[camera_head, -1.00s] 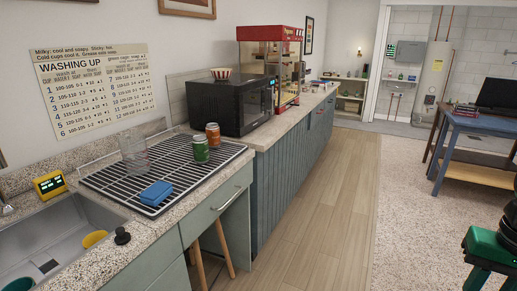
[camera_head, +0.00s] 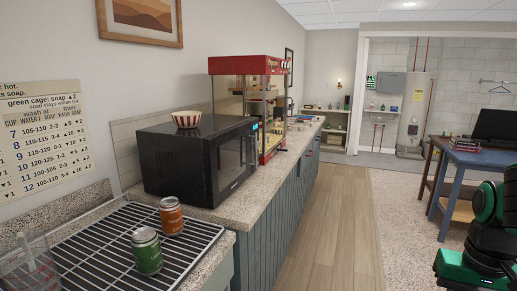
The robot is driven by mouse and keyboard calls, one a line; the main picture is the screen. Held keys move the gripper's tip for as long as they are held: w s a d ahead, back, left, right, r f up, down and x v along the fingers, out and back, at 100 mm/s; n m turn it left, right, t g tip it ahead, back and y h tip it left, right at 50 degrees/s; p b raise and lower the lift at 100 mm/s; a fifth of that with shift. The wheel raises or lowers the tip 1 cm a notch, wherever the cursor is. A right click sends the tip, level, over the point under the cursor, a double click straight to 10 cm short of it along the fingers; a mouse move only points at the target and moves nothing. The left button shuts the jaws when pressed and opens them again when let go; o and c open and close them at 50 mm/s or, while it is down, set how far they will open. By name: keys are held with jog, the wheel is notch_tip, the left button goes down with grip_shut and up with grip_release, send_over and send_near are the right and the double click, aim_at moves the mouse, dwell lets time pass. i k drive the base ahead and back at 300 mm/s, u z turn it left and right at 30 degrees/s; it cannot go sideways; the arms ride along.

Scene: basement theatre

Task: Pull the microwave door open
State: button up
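The black microwave (camera_head: 172,158) stands on the speckled counter in the head view. Its door (camera_head: 230,162), with a dark window and an upright handle (camera_head: 253,150), faces right toward the aisle and looks closed. A red-and-white striped bowl (camera_head: 186,119) sits on top of the microwave. Part of my green and black arm (camera_head: 487,225) shows at the right edge, well apart from the microwave. My gripper itself is not in the picture.
A green can (camera_head: 146,252) and an orange can (camera_head: 171,216) stand on the black rack in front of the microwave. A red popcorn machine (camera_head: 247,100) stands behind it. The wooden floor strip (camera_head: 330,235) beside the counter is clear. A blue table (camera_head: 462,165) stands at right.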

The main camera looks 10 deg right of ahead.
aim_at(227, 153)
jog(key=z, duration=0.1)
jog(key=i, duration=1.15)
jog(key=z, duration=0.15)
